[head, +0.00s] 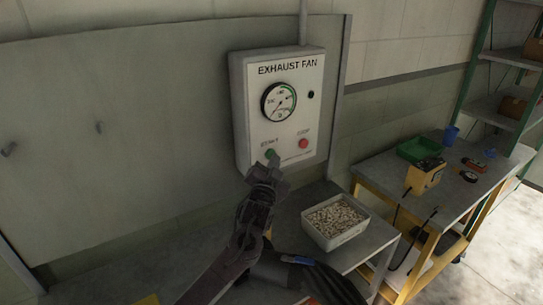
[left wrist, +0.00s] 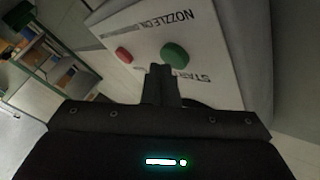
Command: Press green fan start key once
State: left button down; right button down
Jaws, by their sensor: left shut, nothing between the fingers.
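The exhaust fan box (head: 240,115) hangs on the wall panel in the head view, with a round gauge (head: 278,101) above two buttons. The green start key (head: 271,154) is at its lower left and the red key (head: 303,143) is to its right. My left gripper (head: 272,164) is shut and empty, its tips just below the green key. In the left wrist view the green key (left wrist: 175,54) stands just beyond the shut fingertips (left wrist: 160,70), and the red key (left wrist: 124,54) is to the left. I cannot tell whether the tips touch the green key. My right gripper is not in view.
A white bin of pale pieces (head: 335,240) stands on a grey table below the box. Green-framed shelves (head: 497,107) stand at the far right.

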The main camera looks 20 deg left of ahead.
pick_arm(q)
jog(key=shift+w+a, duration=0.2)
jog(key=shift+a, duration=0.1)
dwell(0.4)
jog(key=shift+d, duration=0.1)
jog(key=shift+s+d+p, duration=0.3)
jog(key=shift+s+d, duration=0.2)
jog(key=shift+d, duration=0.05)
dwell(0.3)
jog(key=s+d+p, duration=0.1)
jog(key=d, duration=0.1)
jog(key=s+d, duration=0.2)
jog(key=shift+p, duration=0.4)
dwell(0.5)
